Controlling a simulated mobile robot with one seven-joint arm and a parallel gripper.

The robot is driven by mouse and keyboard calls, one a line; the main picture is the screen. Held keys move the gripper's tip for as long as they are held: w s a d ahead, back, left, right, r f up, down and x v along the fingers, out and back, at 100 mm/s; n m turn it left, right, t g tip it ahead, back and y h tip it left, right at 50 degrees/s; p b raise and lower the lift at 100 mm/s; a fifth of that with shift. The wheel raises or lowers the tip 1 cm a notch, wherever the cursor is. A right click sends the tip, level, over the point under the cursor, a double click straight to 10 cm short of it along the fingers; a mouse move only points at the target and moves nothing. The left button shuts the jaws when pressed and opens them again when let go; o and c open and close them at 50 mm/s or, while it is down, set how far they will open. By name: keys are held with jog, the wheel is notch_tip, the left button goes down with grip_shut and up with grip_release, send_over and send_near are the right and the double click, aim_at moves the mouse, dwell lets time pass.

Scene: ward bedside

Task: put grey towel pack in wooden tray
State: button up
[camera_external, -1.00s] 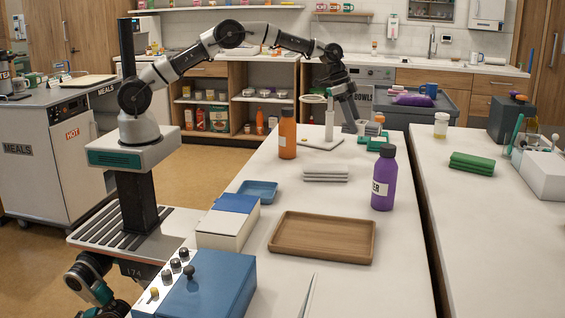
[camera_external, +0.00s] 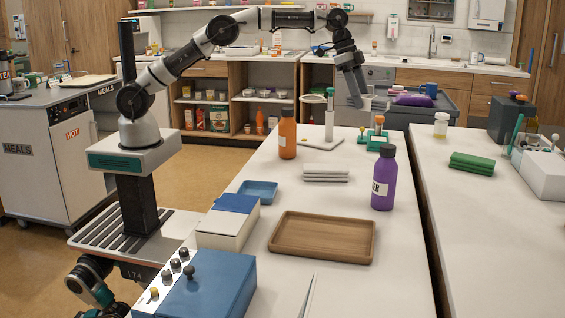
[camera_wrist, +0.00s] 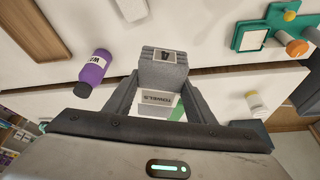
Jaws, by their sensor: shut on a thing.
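The grey towel pack (camera_wrist: 164,72) is between my gripper's fingers (camera_wrist: 160,92) in the wrist view, with a "TOWELS" label and a "4" facing the camera. In the external view my gripper (camera_external: 362,100) is up above the far end of the white table; the pack is small and hard to make out there. The wooden tray (camera_external: 324,238) lies empty on the near part of the table, well apart from my gripper. Its corner also shows at the upper left of the wrist view (camera_wrist: 35,32).
A purple bottle (camera_external: 384,180), an orange bottle (camera_external: 287,134) and folded pale towels (camera_external: 325,173) stand between my gripper and the tray. A blue dish (camera_external: 258,191) and a blue-lidded box (camera_external: 229,222) are left of it. A teal stand (camera_external: 376,140) is below my gripper.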

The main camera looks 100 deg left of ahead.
jog(key=s+d+m+h+b, duration=0.1)
jog(key=d+m+b, duration=0.2)
jog(key=d, duration=1.9)
jog(key=m+g+h+b, duration=0.1)
jog(key=m+b, duration=0.1)
jog(key=b, duration=0.1)
send_over(310, 234)
jog(key=s, duration=0.1)
jog(key=f, duration=1.1)
jog(key=a+f, duration=0.1)
jog(key=f, duration=0.4)
jog(key=shift+s+f, duration=0.1)
jog(key=shift+f, duration=0.05)
jog(key=shift+f+b, duration=0.7)
jog(key=shift+f, duration=1.7)
jog(key=shift+f, duration=0.25)
jog(key=o, duration=1.1)
jog(key=shift+r, duration=0.1)
